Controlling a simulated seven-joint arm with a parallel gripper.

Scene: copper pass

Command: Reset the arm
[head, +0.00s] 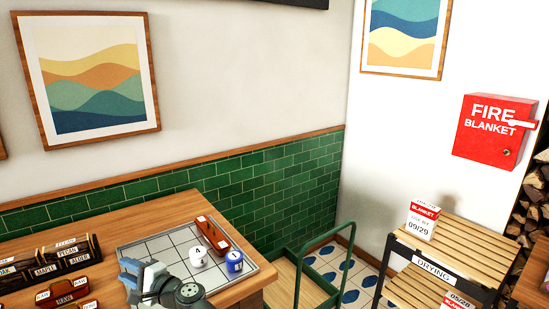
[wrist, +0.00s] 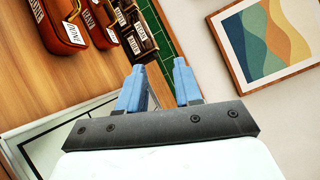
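My gripper (head: 139,270) is at the bottom of the head view, above the left part of a grey gridded board (head: 160,246) on the wooden counter. In the wrist view its two blue fingers (wrist: 159,80) stand apart with nothing between them, so it is open and empty. The fingers point toward the wall side in the wrist view. My arm hides part of the board.
A white container marked 4 (head: 198,257), a blue one marked 1 (head: 234,262) and a brown holder (head: 212,236) stand on the board. Labelled wooden blocks (head: 68,256) are at left. A green cart (head: 318,262) and drying rack (head: 452,249) stand right.

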